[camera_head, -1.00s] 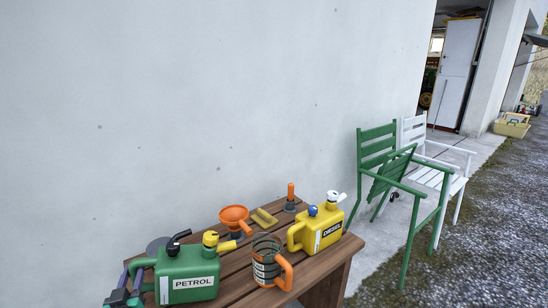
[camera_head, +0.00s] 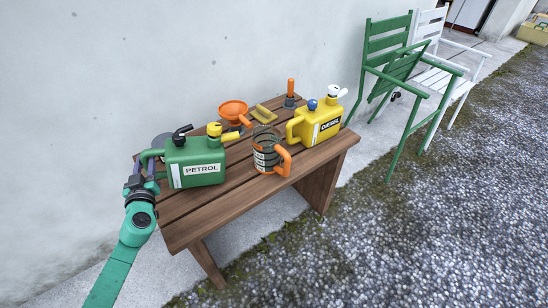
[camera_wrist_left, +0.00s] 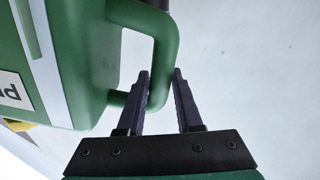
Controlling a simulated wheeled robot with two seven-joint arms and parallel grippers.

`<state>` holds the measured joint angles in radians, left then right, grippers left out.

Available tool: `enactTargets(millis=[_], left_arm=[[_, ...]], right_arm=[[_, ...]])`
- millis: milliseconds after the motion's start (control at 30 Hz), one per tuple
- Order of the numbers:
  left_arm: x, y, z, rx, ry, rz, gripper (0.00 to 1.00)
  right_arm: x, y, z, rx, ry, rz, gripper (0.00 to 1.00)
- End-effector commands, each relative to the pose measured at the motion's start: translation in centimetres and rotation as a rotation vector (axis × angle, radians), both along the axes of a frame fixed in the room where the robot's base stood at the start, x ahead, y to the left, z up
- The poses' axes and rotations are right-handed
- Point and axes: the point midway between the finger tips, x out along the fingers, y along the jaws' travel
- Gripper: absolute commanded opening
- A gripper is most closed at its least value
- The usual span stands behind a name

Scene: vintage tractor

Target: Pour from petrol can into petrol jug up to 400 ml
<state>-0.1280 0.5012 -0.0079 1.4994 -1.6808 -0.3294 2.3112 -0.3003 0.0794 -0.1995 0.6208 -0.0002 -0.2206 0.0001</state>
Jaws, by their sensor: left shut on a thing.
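The green petrol can (camera_head: 196,170) with a PETROL label, black cap and yellow cap stands upright on the wooden table at its left end. My left gripper (camera_head: 150,166) is at the can's left side, shut on its handle. In the left wrist view the can (camera_wrist_left: 75,60) fills the left, and the gripper's fingers (camera_wrist_left: 162,88) lie on both sides of the green handle bar. The petrol jug (camera_head: 267,160), clear with dark markings and an orange handle, stands right of the can, apart from it. Its fill level cannot be told. My right gripper is not in view.
A yellow diesel can (camera_head: 318,124) stands right of the jug on the wooden table (camera_head: 225,205). An orange funnel (camera_head: 233,110), a yellow item (camera_head: 263,114) and an orange-handled tool (camera_head: 290,92) lie behind. Green (camera_head: 400,75) and white chairs stand farther right.

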Motion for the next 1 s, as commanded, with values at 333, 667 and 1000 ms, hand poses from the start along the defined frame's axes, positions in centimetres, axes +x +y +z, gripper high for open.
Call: enactTargets(millis=[333,667,1000], left_arm=[[0.3,-0.9,0.4,-0.005,-0.009,0.002,0.00],[0.6,-1.7,0.4,-0.005,-0.008,0.002,0.00],[0.9,-2.6,0.4,-0.005,-0.008,0.001,0.00]], right_arm=[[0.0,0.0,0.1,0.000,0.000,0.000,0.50],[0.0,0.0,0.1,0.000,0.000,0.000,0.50],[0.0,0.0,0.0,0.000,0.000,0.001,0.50]])
